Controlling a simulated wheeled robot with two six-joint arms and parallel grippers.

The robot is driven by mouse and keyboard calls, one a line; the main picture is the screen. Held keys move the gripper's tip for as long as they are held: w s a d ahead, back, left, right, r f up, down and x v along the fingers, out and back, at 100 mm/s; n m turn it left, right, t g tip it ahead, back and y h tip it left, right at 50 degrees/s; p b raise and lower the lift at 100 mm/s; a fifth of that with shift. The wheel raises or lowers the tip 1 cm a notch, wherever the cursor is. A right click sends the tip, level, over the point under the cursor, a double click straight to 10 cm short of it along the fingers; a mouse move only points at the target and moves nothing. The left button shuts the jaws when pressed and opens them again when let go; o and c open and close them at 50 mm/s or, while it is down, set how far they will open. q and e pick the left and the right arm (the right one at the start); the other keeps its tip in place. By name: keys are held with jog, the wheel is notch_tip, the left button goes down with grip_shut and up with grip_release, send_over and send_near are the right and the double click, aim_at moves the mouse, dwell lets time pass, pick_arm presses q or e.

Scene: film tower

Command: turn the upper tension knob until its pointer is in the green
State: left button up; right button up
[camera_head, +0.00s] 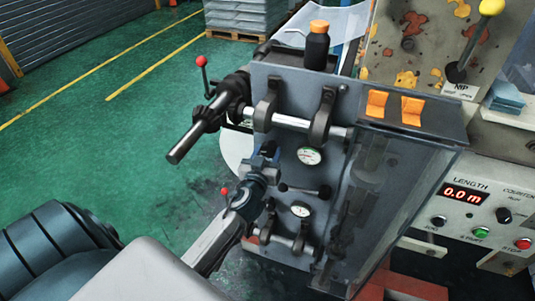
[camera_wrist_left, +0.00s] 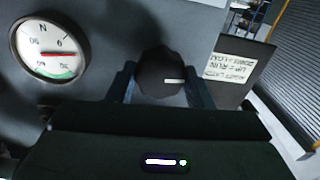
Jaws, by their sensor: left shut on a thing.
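My left gripper (camera_head: 265,165) comes in from the lower left at the panel's left side. In the left wrist view the gripper (camera_wrist_left: 161,88) is shut on the dark round upper tension knob (camera_wrist_left: 160,68), one finger on each side. The knob has a short white mark. It is mostly hidden behind the gripper in the head view. The upper gauge (camera_head: 310,156) is right of the gripper; in the left wrist view this white dial (camera_wrist_left: 48,48) shows a red pointer lying nearly level, above the green band at the bottom edge. My right gripper is not in view.
A shaft (camera_head: 200,125) and a red-tipped lever (camera_head: 204,75) stick out above. A bottle (camera_head: 316,48) stands on top. A label plate (camera_wrist_left: 233,65) stands beside the knob. Green floor is open at left.

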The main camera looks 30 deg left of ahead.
pick_arm(q)
jog(key=shift+f+m+b, duration=0.15)
jog(key=shift+m+b, duration=0.4)
jog(key=shift+m, duration=0.65)
jog(key=shift+m+b, duration=0.3)
jog(key=shift+m, duration=0.6)
jog(key=m, duration=0.4)
jog(key=shift+m+t, duration=0.3)
jog(key=shift+m, duration=0.1)
jog(key=m, duration=0.4)
jog(key=shift+m+h, duration=0.4)
jog(key=m+p, duration=0.1)
jog(key=m, duration=0.3)
jog(key=shift+m+t+h, duration=0.3)
jog(key=shift+m, duration=0.4)
